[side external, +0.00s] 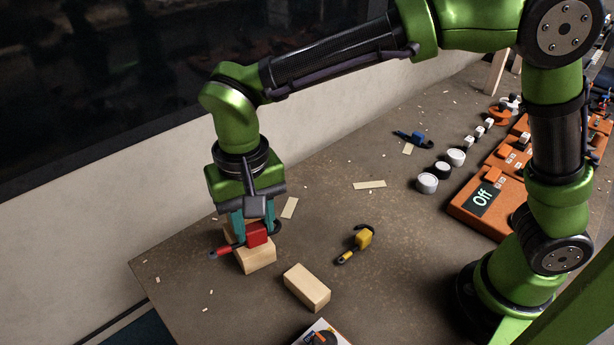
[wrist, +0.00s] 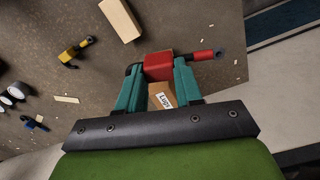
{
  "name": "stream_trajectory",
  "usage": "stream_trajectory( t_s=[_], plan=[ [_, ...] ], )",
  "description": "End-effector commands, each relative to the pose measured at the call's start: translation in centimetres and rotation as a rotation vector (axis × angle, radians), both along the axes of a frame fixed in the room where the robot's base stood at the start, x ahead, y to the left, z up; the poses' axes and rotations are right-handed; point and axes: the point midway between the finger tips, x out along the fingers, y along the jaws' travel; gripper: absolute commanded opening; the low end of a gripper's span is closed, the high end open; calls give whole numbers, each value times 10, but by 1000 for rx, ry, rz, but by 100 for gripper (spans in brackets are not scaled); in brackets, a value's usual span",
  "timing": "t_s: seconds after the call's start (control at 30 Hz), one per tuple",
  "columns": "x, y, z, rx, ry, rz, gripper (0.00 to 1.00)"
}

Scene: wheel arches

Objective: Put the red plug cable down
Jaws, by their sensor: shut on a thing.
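The red plug cable (side external: 257,234) has a boxy red body, a dark cable and a red tip. It also shows in the wrist view (wrist: 158,66), with its red tip pointing right. My gripper (side external: 252,226) is shut on its red body; in the wrist view the two teal fingers (wrist: 160,80) sit on either side of it. The plug is directly over or on a wooden block (side external: 257,258) near the table's left edge. I cannot tell whether they touch. A block with a printed label (wrist: 160,96) shows partly between the fingers in the wrist view.
A second wooden block (side external: 307,287) lies to the right, with a yellow plug cable (side external: 364,238) beyond it. A blue plug cable (side external: 416,138) lies farther back. Orange panels (side external: 484,205), one reading "Off", stand right, near white and black cylinders (side external: 427,183). The middle table is mostly clear.

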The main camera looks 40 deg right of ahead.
Motion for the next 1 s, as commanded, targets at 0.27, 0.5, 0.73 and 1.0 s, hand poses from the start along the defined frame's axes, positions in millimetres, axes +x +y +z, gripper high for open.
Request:
stream_trajectory(
  t_s=[0.27,0.5,0.73,1.0],
  plan=[
    [41,-138,3,-2,-2,-449,6],
    [33,-262,1,-1,-1,-875,6],
    [7,-331,-1,2,-1,-1145,6],
    [-13,-364,-13,3,5,-1294,6]
  ],
)
